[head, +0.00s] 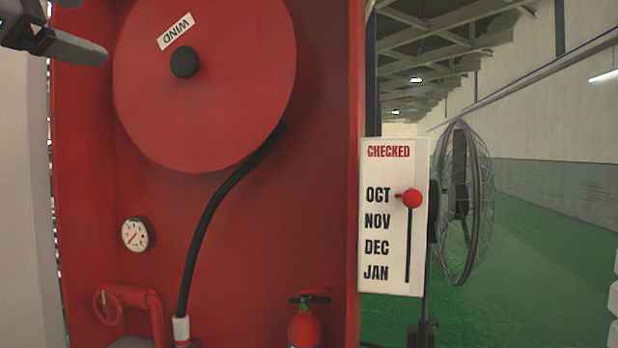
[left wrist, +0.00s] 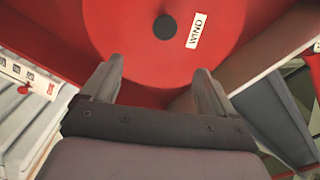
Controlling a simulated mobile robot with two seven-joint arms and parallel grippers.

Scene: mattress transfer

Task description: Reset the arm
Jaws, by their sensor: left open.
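My left gripper (head: 75,42) is at the top left corner of the head view, in front of the red cabinet's left edge and left of the hose reel. In the left wrist view its two fingers (left wrist: 155,85) are spread apart with nothing between them. They point toward the red reel disc (left wrist: 125,35), which has a black hub and a white WIND label. The same red reel disc (head: 215,105) fills the upper cabinet in the head view, with its label upside down. My right gripper is in neither view.
The red cabinet (head: 325,200) holds a black hose (head: 210,215), gauge (head: 137,234), valve wheel (head: 107,307) and extinguisher (head: 306,325). A CHECKED panel (head: 385,285) has its red knob (head: 412,198) beside OCT. A caged fan (head: 465,205) stands right; green floor (head: 540,270) lies open beyond.

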